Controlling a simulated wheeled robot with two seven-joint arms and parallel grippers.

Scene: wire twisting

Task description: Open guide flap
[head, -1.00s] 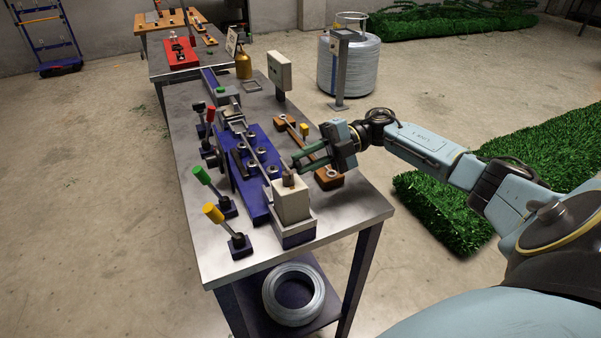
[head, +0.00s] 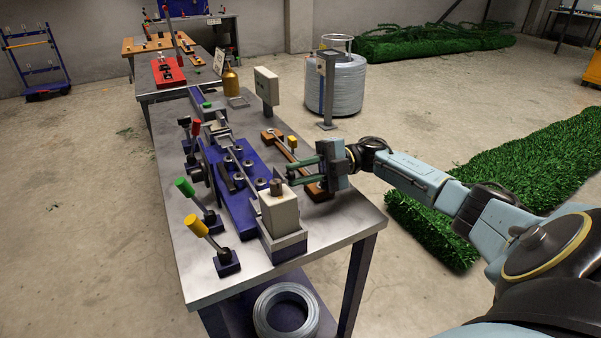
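The wire-twisting machine has a blue bed (head: 238,205) on the metal table, with bolts and a long pale bar (head: 240,167) along it. A dark bar (head: 222,178) lies left of the bolts. I cannot tell for certain which part is the guide flap. My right gripper (head: 289,178) reaches in from the right, its two green fingers apart and nothing visible between them. Its tips are just behind the cream block (head: 279,212) at the bed's near end; whether they touch anything is unclear. My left gripper is out of view.
Levers with green (head: 185,187) and yellow (head: 196,225) knobs stand along the left edge. A small panel (head: 266,87) stands behind. A wire coil (head: 286,311) sits on the lower shelf. The table's near right corner is clear.

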